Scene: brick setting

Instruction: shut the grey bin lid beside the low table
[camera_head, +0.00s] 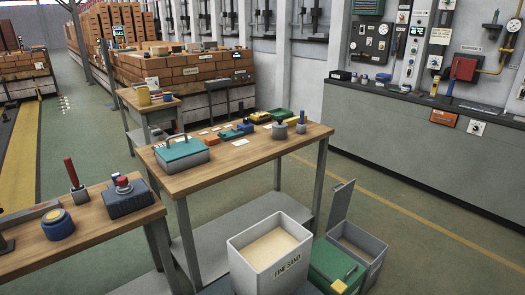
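A grey bin (372,262) stands at the lower right of the head view, beside the wooden-topped table (235,158). Its lid (341,206) is open and stands up steeply at the bin's left back edge. The bin's opening faces up, and its inside looks empty where I can see it. A green box (328,262) and a pale bin marked FINE SAND (270,270) stand to its left and partly hide its near side. Neither of my grippers is in view.
A second wooden table (100,228) with a red-handled tool and blue parts is at the lower left. A teal-lidded case (182,153) and several small items lie on the middle table. Green floor (440,240) is clear right of the grey bin, before the long wall counter (430,135).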

